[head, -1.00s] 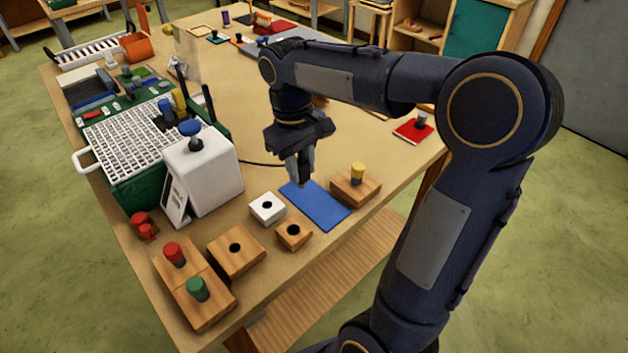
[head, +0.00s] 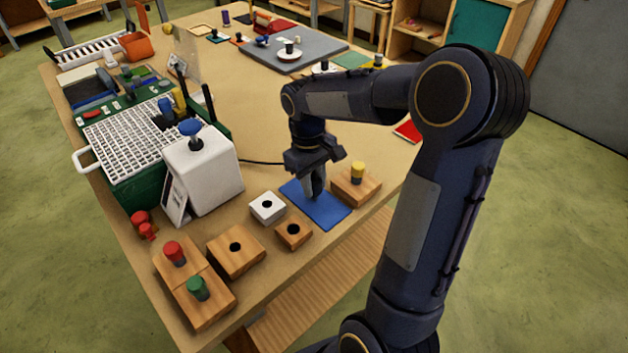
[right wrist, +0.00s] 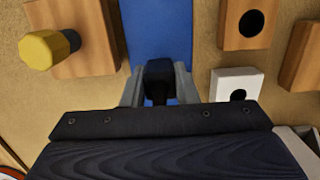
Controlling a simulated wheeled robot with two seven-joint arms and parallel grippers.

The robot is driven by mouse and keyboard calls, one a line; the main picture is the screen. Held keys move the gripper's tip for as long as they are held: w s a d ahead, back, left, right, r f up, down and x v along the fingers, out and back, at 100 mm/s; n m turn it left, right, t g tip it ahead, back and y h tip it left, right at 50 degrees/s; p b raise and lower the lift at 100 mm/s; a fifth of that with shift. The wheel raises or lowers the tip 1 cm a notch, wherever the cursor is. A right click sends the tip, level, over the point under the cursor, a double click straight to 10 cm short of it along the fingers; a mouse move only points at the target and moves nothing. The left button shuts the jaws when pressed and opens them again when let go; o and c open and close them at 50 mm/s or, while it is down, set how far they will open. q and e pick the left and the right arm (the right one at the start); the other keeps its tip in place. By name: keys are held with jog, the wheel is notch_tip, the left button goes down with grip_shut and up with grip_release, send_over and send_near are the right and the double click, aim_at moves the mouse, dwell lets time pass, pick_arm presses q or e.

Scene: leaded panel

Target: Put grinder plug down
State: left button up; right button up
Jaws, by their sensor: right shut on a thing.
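My right gripper (head: 313,190) points down over the blue mat (head: 332,213). In the right wrist view its fingers (right wrist: 160,84) are shut on a dark, blocky thing (right wrist: 159,72), which I take to be the grinder plug. The blue mat (right wrist: 157,22) shows behind it. In the head view the fingers hide the plug, and I cannot tell whether it touches the mat. A black cord (head: 262,163) runs from behind the white box (head: 212,172) towards my right arm. My left gripper is not in view.
A wooden block with a yellow-topped peg (head: 357,186) stands right of the mat. A white block (head: 266,213) and a small wooden block (head: 293,240), both with holes, stand left of it. A green crate with a white grid (head: 125,185) stands further left. The table's middle looks clear.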

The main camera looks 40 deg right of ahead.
jog(key=shift+f, duration=0.25)
jog(key=o, duration=1.1)
jog(key=shift+r, duration=0.1)
jog(key=shift+c, duration=0.2)
notch_tip(320, 180, up, 12)
jog(key=w, duration=0.2)
jog(key=s+a+f+m+t+y, duration=0.1)
jog(key=s+a+f+t+y, duration=0.1)
jog(key=s+a, duration=0.4)
jog(key=s+a+f+m+t+y, duration=0.1)
jog(key=s+a+t, duration=0.4)
jog(key=s, duration=0.7)
notch_tip(320, 180, down, 3)
jog(key=shift+s+a+r+m+y+p, duration=0.15)
jog(key=shift+a+m+y+p, duration=0.3)
jog(key=shift+a, duration=0.5)
